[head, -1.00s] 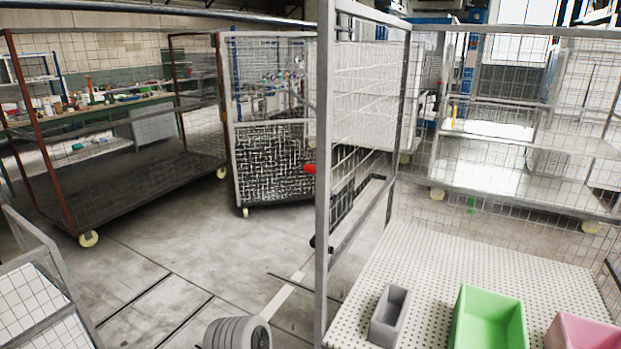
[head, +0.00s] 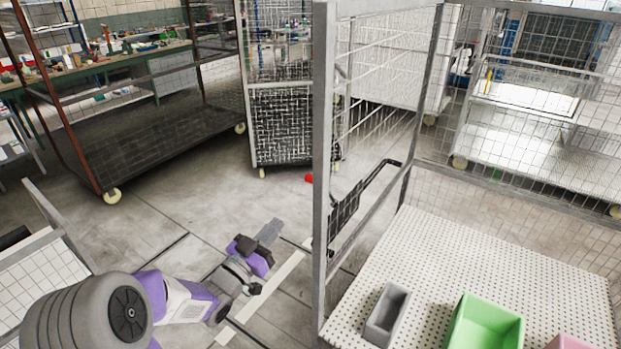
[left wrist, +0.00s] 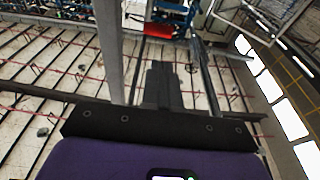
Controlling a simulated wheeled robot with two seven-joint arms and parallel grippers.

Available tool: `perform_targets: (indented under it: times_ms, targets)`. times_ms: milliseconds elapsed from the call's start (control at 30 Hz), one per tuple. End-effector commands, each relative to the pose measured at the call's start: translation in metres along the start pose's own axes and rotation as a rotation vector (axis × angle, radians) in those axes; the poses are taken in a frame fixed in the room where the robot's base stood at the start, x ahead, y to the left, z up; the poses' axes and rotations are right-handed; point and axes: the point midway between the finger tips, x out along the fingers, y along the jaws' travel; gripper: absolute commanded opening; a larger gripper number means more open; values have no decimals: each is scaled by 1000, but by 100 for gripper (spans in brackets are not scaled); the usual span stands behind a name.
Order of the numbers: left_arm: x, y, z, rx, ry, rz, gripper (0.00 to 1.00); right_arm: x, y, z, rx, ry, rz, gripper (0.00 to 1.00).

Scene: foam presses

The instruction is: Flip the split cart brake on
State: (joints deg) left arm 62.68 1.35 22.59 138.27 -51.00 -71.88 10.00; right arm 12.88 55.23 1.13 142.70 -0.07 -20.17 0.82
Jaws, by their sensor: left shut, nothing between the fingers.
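The cart with the grey frame has an upright post (head: 322,150) in the middle of the head view. A small red part (head: 308,178), seemingly the brake lever's end, shows just left of that post; the post hides what it joins. The left wrist view shows a red bar (left wrist: 158,30) near the top, beyond the fingers. My left gripper (head: 272,230) is shut and empty, left of the post and lower in the picture than the red part, apart from it. Its closed fingers (left wrist: 160,68) point toward the red bar in the wrist view. My right gripper is not in view.
A perforated white shelf (head: 430,240) holds a grey bin (head: 387,312), a green bin (head: 485,325) and a pink bin (head: 570,342). A black handle (head: 347,212) is on the cart's side. Wheeled mesh cages stand behind. Open floor (head: 190,200) lies left of the post.

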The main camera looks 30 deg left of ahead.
Motion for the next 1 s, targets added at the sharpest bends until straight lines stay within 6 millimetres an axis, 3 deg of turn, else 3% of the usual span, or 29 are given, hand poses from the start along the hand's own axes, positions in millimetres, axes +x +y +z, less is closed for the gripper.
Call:
perform_targets:
  times_ms: [300, 467, 1000]
  targets:
    - [1, 0, 1, -1, -1, 0, 0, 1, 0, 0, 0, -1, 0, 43]
    - [15, 0, 1, -2, 0, 1, 0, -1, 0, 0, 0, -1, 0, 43]
    - [120, 0, 1, -5, 0, -1, 0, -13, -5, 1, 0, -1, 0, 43]
